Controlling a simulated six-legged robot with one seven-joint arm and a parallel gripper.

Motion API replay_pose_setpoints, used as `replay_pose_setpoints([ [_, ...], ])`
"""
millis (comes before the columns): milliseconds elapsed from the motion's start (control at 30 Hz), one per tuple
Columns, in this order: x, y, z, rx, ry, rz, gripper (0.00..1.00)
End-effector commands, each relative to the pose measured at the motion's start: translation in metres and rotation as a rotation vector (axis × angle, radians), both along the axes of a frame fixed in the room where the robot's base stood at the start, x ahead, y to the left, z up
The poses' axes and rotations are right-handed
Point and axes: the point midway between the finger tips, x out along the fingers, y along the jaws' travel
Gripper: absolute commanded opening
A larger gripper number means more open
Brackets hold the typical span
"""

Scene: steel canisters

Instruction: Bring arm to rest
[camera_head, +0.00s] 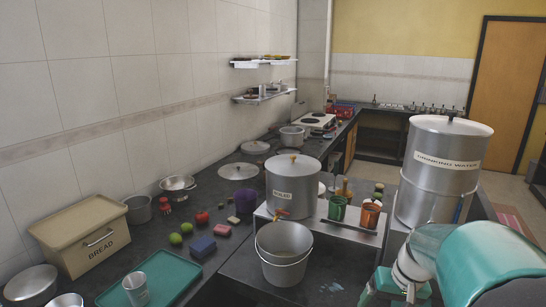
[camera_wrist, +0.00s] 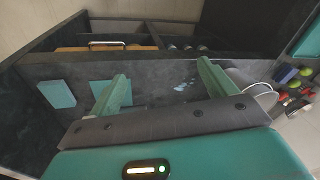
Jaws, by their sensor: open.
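My gripper (camera_wrist: 162,72) shows in the wrist view with its two green fingers wide apart and nothing between them. It is over the dark counter (camera_wrist: 150,78), and pale specks on the counter show near the right finger. In the camera_head view my teal and white arm fills the lower right corner, in front of the counter and near the drinking water canister (camera_head: 437,180). The fingertips cannot be made out in that view.
A bread box (camera_head: 80,236), teal tray (camera_head: 150,275) and blue sponge (camera_head: 202,247) are to the left.

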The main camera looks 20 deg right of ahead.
Motion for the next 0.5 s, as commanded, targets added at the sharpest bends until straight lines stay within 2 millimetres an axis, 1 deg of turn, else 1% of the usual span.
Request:
replay_pose_setpoints([
  [33,0.006,0.026,0.013,-0.002,-0.032,0.045,0.83],
  [133,0.01,0.073,0.032,-0.017,-0.076,0.12,0.83],
  [233,0.007,0.117,0.051,-0.046,-0.121,0.192,0.83],
  [300,0.002,0.145,0.062,-0.073,-0.152,0.241,0.83],
  [400,-0.01,0.183,0.077,-0.122,-0.199,0.306,0.83],
  [500,-0.025,0.214,0.087,-0.177,-0.246,0.359,0.83],
])
